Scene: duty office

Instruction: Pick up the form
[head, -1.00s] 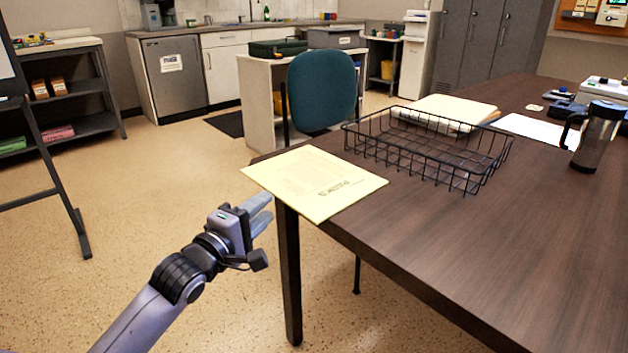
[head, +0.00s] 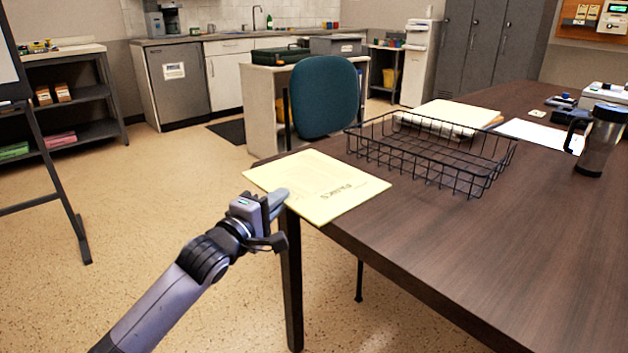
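The form, a pale yellow sheet (head: 325,190) with faint printing, lies flat on the near left corner of the dark wooden table (head: 480,250). Its left part sticks out past the table edge. My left gripper (head: 280,202) is at this overhanging edge, coming from the lower left. One grey fingertip shows over the sheet's edge; the other finger is mostly hidden. The fingers look apart, and I cannot tell whether they touch the form. My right gripper is not in view.
A black wire tray (head: 440,172) stands just right of the form, with a paper stack (head: 450,113) behind it. A dark tumbler (head: 598,140) stands at the right. A teal chair (head: 323,97) is behind the table corner.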

